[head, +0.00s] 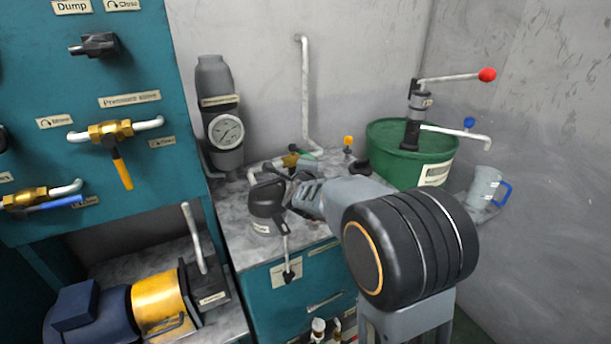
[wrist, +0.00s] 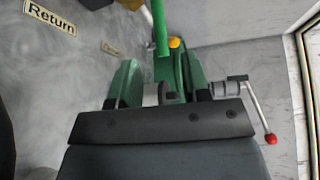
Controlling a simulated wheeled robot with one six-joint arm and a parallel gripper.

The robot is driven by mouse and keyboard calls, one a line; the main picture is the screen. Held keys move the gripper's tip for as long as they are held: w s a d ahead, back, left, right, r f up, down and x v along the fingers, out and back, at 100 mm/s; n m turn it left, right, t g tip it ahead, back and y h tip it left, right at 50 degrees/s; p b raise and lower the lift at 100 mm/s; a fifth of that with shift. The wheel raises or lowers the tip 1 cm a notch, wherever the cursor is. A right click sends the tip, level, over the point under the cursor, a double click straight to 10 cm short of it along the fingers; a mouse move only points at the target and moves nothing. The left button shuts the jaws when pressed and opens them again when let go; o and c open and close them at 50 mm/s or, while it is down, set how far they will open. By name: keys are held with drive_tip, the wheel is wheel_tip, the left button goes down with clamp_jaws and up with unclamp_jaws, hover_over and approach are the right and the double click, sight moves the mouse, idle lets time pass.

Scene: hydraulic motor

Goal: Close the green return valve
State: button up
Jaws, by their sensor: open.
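The return valve (head: 290,160) is a small brass valve with a green lever, on the grey worktop at the back in the head view. Its lever (head: 302,153) points right there. In the wrist view a green lever (wrist: 159,28) runs upright at the top, just beyond the jaws. My gripper (head: 297,183) is in front of the valve in the head view and hides part of the pipework. In the wrist view my gripper (wrist: 155,76) is open with green shapes at both sides of the gap. Whether it touches the lever I cannot tell.
A green bucket (head: 408,160) with a hand pump and red-knobbed handle (head: 486,75) stands right of the valve. A gauge cylinder (head: 222,115) stands at left, and a dark canister (head: 265,207) sits close to my gripper. A "Return" label (wrist: 50,16) lies at the upper left.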

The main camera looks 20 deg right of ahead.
drive_tip(key=shift+v, duration=2.4)
